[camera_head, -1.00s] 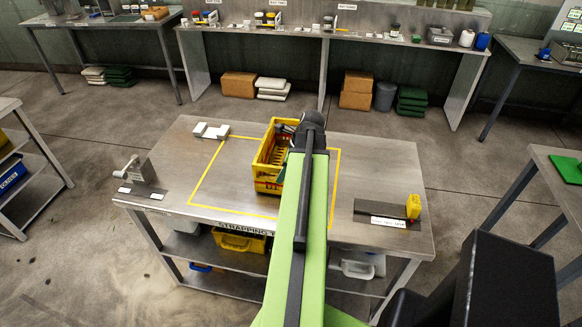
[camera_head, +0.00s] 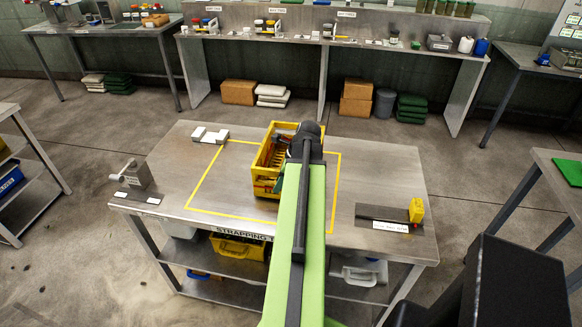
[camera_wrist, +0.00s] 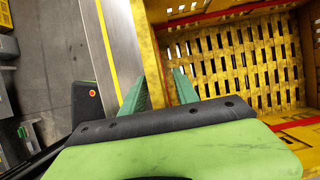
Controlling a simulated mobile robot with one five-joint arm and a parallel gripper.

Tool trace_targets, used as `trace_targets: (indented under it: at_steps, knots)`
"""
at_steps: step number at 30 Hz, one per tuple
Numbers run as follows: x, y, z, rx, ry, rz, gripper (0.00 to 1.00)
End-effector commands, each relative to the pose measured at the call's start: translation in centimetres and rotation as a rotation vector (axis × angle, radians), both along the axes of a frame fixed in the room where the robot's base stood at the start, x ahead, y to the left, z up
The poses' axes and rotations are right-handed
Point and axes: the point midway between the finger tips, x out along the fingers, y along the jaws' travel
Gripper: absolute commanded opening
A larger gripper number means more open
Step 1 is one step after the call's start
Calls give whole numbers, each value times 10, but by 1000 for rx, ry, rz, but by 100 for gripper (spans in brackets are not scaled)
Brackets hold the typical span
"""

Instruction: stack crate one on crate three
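A yellow crate (camera_head: 266,186) with red markings stands on the strapping table (camera_head: 345,170), inside a yellow taped outline. My arm hides its right side in the head view. In the wrist view its slatted floor (camera_wrist: 240,65) is bare where visible, and its side wall (camera_wrist: 148,45) runs down between my two green fingers. My gripper (camera_wrist: 168,78) straddles that wall, one finger on either side. Whether the fingers press on it is not clear. No crate number is readable, and I cannot tell a second crate apart here.
White blocks (camera_head: 210,135) lie at the table's back left. A grey device (camera_head: 135,178) stands at the left edge. A yellow tool (camera_head: 416,210) stands at the right on a dark plate. A yellow bin (camera_head: 238,248) sits on the shelf below. The table right of my arm has bare room.

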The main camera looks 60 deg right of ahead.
Motion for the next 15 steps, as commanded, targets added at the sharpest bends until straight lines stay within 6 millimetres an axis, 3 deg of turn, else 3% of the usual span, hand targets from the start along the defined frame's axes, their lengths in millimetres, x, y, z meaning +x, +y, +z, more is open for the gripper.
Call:
trace_targets:
  at_steps: [3,11,15]
  knots:
    - [0,0,0,0,0,0,36]
    - [0,0,0,0,0,0,2]
    - [0,0,0,0,0,1,0]
